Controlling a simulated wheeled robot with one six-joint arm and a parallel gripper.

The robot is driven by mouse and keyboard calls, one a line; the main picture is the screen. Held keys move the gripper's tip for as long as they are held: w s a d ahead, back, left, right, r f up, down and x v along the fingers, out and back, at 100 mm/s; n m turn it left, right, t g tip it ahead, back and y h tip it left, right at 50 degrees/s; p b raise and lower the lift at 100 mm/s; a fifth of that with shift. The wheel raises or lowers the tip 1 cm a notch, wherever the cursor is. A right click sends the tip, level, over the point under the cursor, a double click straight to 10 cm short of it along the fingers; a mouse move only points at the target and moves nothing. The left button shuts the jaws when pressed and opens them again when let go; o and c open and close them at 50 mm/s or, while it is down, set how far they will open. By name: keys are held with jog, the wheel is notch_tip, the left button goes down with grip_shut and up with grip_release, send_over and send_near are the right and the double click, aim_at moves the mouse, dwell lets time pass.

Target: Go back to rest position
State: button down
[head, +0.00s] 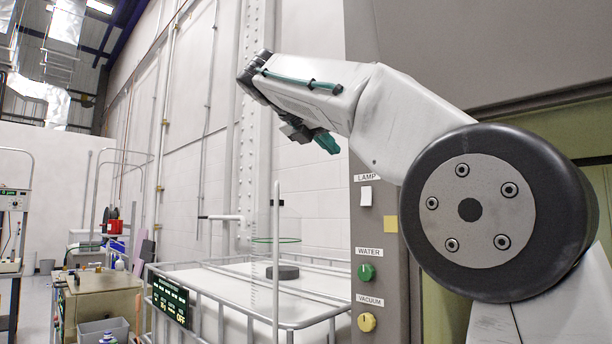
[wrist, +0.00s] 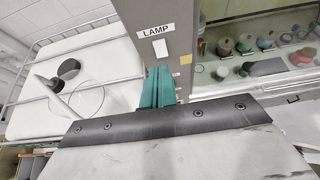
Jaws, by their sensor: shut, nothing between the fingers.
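My gripper (head: 327,143) has teal fingers and hangs from my raised arm in the head view, in front of the white wall and left of the grey control panel (head: 375,230). In the wrist view my gripper (wrist: 158,86) shows its two teal fingers side by side, shut with nothing between them. The fingers overlap the panel in that view, below the LAMP label (wrist: 156,30) and its white switch (wrist: 160,49). Whether they touch the panel cannot be told, but in the head view they look apart from the switch (head: 366,196).
Below the LAMP switch are a green WATER knob (head: 366,272) and a yellow VACUUM knob (head: 367,322). A railed white table (head: 220,290) holds clear glassware and a dark disc (head: 283,272). A glass-fronted cabinet (wrist: 260,75) with several jars stands right of the panel.

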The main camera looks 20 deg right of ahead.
jog(key=w+a+f+m+y, duration=0.25)
jog(key=f+m, duration=0.25)
jog(key=f, duration=0.3)
jog(key=s+a+f+m+y, duration=0.1)
jog(key=s+f+m, duration=0.15)
jog(key=f, duration=0.45)
jog(key=s+a+f+m+y, duration=0.1)
jog(key=s+f+m+y, duration=0.15)
jog(key=f, duration=0.45)
jog(key=s+a+f+m+g+y, duration=0.1)
jog(key=s+f+m+y, duration=0.2)
jog(key=s+f, duration=1.1)
jog(key=s+a+f+m+g+y, duration=0.1)
jog(key=s+f+m+g+y, duration=0.1)
jog(key=s+f+m, duration=0.7)
jog(key=s+f, duration=0.5)
jog(key=s, duration=0.1)
jog(key=shift+a+y, duration=0.25)
jog(key=shift+y, duration=0.15)
